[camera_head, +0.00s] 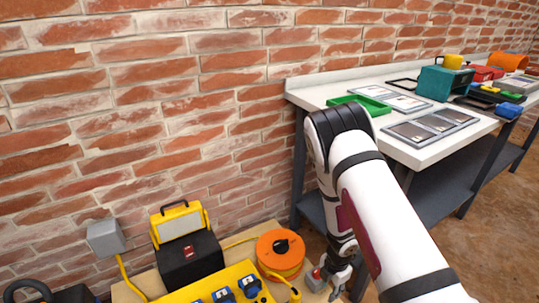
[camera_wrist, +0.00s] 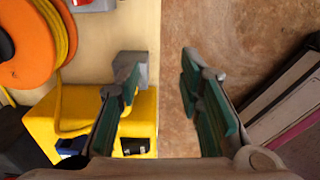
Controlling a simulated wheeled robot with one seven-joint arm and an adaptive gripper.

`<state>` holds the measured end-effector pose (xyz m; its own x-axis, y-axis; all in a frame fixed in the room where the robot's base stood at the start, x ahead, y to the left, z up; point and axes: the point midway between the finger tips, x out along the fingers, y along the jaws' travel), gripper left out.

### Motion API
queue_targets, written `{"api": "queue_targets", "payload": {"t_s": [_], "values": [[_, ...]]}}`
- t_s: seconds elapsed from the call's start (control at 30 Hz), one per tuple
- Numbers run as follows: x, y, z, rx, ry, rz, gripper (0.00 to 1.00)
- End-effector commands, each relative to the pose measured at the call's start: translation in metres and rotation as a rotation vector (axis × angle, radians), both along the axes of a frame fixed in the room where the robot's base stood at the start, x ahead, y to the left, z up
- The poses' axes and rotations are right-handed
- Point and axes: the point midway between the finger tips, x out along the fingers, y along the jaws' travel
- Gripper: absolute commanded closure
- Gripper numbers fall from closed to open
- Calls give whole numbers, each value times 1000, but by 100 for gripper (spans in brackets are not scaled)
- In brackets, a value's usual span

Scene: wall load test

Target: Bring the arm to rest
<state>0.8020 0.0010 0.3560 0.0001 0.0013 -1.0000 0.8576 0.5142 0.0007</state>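My gripper (camera_head: 335,282) hangs low at the bottom of the head view, below my white arm, beside the right end of a wooden board. In the wrist view my gripper (camera_wrist: 160,88) has its two green-padded fingers spread apart, with nothing held between them. The gap shows the board's edge and brown floor. A small grey block (camera_wrist: 132,64) shows beyond the left finger, by the board's edge; I cannot tell whether the finger touches it. My arm hides part of the floor and workbench in the head view.
The wooden board (camera_head: 125,291) carries an orange cable reel (camera_head: 278,262), a yellow power box (camera_head: 212,285), a yellow work lamp (camera_head: 180,221) and a black case (camera_head: 190,262). A workbench (camera_head: 455,140) with trays and a teal toolbox (camera_head: 440,83) stands right, against the brick wall (camera_head: 160,100).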

Motion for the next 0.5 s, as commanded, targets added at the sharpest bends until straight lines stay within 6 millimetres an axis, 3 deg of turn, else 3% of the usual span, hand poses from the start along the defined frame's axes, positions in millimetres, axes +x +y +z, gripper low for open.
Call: {"api": "queue_targets", "payload": {"t_s": [0.27,0.5], "values": [[19,-3,22,-19,-61,-62,67],[43,-10,58,-46,-150,-164,67]]}}
